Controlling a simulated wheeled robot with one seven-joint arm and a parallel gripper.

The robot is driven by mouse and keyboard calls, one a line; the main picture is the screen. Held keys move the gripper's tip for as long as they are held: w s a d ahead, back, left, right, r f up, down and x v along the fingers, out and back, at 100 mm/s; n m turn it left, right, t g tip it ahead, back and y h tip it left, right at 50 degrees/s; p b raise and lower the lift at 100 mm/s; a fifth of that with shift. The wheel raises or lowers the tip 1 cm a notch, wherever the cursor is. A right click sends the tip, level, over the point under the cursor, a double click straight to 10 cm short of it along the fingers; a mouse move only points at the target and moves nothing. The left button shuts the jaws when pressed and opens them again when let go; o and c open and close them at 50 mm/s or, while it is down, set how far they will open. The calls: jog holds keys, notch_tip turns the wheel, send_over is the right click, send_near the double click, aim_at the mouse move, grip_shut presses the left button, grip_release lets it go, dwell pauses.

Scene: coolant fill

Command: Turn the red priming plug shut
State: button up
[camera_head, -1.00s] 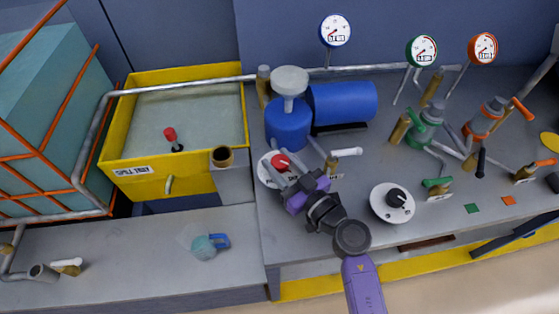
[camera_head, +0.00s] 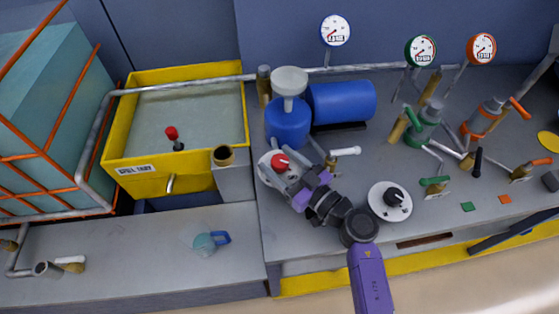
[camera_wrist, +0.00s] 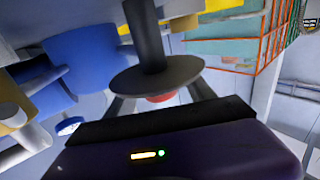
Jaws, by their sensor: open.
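The red priming plug (camera_head: 280,162) sits on a round pale plate in front of the blue pump tank (camera_head: 288,124) in the head view. My gripper (camera_head: 290,178) is low at the plug's front right, its jaws open. The head view does not show clearly whether a finger touches the plug. In the wrist view, a red piece (camera_wrist: 161,97) shows between the finger bases, mostly hidden behind a dark grey disc (camera_wrist: 155,76) with a thick dark post. I cannot tell which part that disc is.
A white-handled valve (camera_head: 346,151) is close to the right of my gripper. A black knob on a round white dial (camera_head: 390,201) is near my wrist. The yellow spill tray (camera_head: 112,146) is left.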

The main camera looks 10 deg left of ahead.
aim_at(287, 167)
jog(key=v, duration=0.8)
jog(key=shift+w, duration=0.1)
dwell(0.4)
jog(key=shift+w+n, duration=0.1)
jog(key=shift+n, duration=0.2)
notch_tip(287, 167, up, 6)
jog(key=w+d+n+t, duration=0.1)
jog(key=d+t, duration=0.1)
jog(key=t, duration=0.1)
jog(key=s+d+r+m+t+h, duration=0.3)
jog(key=s+d+r+t+h, duration=0.15)
jog(key=s+d, duration=0.25)
jog(key=s+d+f+m+g+h, duration=0.1)
jog(key=s+d+m+h, duration=0.2)
jog(key=s, duration=0.6)
jog(key=s+d+m+g+h, duration=0.1)
jog(key=s+d+m+h, duration=0.2)
jog(key=s, duration=0.7)
jog(key=s+d+f+m+g+h, duration=0.1)
jog(key=s+d+m+g+h, duration=0.1)
jog(key=s, duration=0.7)
jog(key=shift+s+d+f+m+h, duration=0.2)
jog(key=shift+d+f+m+h, duration=0.15)
jog(key=shift+d+h, duration=0.6)
